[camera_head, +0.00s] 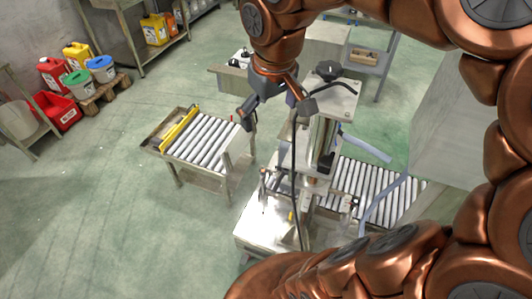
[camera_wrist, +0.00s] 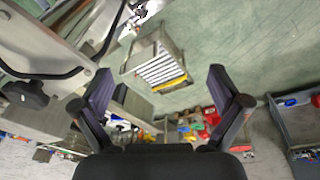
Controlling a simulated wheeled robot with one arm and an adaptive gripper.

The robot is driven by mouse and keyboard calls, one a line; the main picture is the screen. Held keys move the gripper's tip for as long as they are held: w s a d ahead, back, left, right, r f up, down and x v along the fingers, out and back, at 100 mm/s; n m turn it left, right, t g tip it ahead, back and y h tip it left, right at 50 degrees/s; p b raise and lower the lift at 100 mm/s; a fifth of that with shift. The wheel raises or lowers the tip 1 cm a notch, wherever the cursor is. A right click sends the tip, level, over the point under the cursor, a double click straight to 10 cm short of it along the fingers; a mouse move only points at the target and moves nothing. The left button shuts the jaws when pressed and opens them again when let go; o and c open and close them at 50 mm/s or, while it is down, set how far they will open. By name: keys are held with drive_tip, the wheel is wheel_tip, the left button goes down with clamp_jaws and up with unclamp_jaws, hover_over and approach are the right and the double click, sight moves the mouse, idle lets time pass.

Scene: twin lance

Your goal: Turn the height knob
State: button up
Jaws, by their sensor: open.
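The black lobed height knob (camera_head: 328,69) sits on the top plate of the metal machine (camera_head: 345,98) in the middle of the head view. My gripper (camera_head: 273,112) hangs just left of the top plate, with its fingers spread and nothing between them. In the wrist view, my gripper (camera_wrist: 158,84) shows both dark fingers wide apart. A dark knob (camera_wrist: 25,95), apparently the same one, shows at the left edge there, outside the left finger. The fingers look apart from the knob.
A roller conveyor (camera_head: 205,140) stands left of the machine, and another (camera_head: 355,185) runs to its right. A black cable (camera_head: 296,190) hangs down the machine's front. A grey panel (camera_head: 455,115) stands at the right. Open green floor (camera_head: 120,210) lies at the left.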

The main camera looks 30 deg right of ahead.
drive_tip(key=s+a+f+g, duration=0.1)
drive_tip(key=s+a+f, duration=0.3)
drive_tip(key=s, duration=0.1)
drive_tip(key=shift+s+a+f+g, duration=0.25)
drive_tip(key=shift+s+f+g, duration=0.05)
drive_tip(key=shift+s+f, duration=0.05)
